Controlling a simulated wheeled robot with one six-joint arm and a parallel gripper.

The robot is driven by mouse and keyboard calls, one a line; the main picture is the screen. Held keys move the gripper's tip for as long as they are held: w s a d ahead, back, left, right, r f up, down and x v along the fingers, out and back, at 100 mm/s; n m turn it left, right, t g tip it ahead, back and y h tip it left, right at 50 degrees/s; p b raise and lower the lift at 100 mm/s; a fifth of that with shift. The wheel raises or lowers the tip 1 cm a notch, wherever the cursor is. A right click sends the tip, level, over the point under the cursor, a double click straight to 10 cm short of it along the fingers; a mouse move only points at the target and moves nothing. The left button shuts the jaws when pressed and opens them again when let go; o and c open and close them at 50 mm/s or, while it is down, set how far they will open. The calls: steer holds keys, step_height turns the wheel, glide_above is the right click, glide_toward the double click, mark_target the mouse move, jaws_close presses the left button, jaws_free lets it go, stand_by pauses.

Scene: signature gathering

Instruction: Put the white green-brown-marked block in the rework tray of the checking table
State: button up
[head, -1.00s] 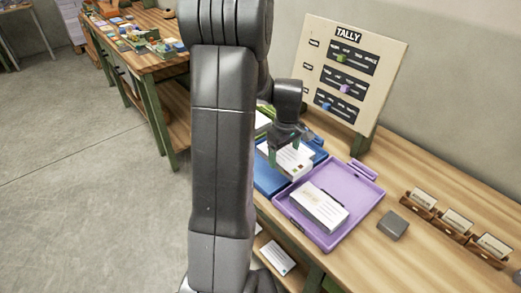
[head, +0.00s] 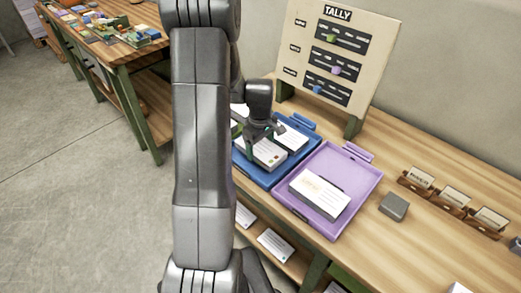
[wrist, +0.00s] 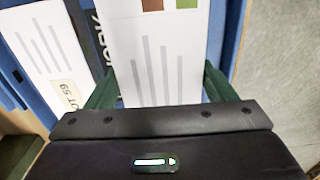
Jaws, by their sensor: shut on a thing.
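The white block with green and brown marks (wrist: 150,55) is between the green fingers of my gripper (wrist: 160,88) in the wrist view. My gripper is shut on it. In the head view my gripper (head: 261,137) holds the block (head: 266,157) over the left part of the blue tray (head: 278,178). Partial dark lettering shows on the tray (wrist: 82,12) beside the block. I cannot tell whether the block touches the tray floor. A second white block (wrist: 38,50), with a lot label, lies in the blue tray; it also shows in the head view (head: 291,138).
A purple tray (head: 352,212) with a white block (head: 320,193) sits right of the blue tray. Further right are a grey block (head: 394,206) and small card holders (head: 450,205). A tally board (head: 335,55) stands behind. Another table (head: 120,50) is at back left.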

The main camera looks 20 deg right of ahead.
mark_target(260, 146)
steer(key=shift+f, duration=1.2)
steer(key=shift+f, duration=0.15)
steer(key=o, duration=1.1)
steer(key=shift+o, duration=0.2)
step_height(260, 146, up, 12)
steer(key=shift+r, duration=0.2)
